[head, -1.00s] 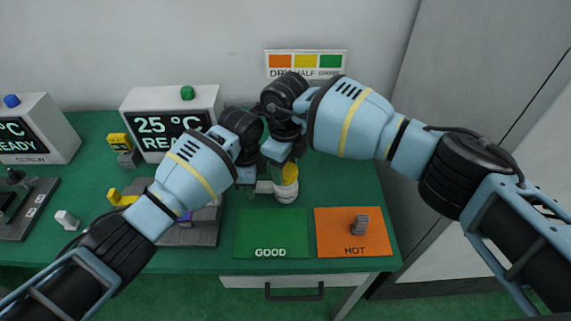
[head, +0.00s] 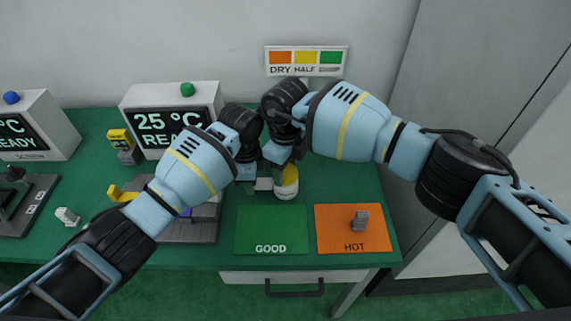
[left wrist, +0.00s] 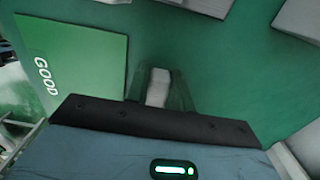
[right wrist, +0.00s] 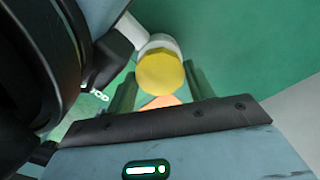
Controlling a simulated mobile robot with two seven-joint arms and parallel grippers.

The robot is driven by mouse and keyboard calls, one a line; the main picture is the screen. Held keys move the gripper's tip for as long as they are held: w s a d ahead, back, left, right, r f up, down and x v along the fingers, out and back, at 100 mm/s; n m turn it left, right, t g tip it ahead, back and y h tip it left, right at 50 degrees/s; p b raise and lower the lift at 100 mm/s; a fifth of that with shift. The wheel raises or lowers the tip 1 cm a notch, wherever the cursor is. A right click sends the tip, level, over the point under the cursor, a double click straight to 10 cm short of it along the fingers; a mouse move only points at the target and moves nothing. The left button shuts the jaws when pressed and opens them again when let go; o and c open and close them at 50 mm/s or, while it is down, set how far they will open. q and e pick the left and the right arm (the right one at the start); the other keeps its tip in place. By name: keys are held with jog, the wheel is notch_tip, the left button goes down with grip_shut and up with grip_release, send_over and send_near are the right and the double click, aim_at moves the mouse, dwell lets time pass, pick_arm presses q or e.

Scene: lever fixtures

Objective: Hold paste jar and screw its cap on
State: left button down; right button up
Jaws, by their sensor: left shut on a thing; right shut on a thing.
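The paste jar is a small white jar (head: 286,193) with a pale side handle (head: 263,184), near the back of the green table, above the GOOD mat in the head view. My left gripper (head: 249,186) is shut on the handle, which shows pale between its fingers in the left wrist view (left wrist: 158,86). The yellow cap (head: 290,174) is at the jar's top. In the right wrist view the many-sided cap (right wrist: 160,72) lies between the fingertips of my right gripper (right wrist: 160,80), which is shut on it from above. I cannot tell how tightly the cap sits.
A 25 °C display box (head: 165,105) and a dark fixture (head: 200,230) stand left. A grey cabinet rises on the right.

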aim_at(285, 171)
jog(key=shift+f, duration=0.25)
jog(key=o, duration=1)
jog(key=shift+o, duration=0.2)
notch_tip(285, 171, up, 12)
dwell(0.4)
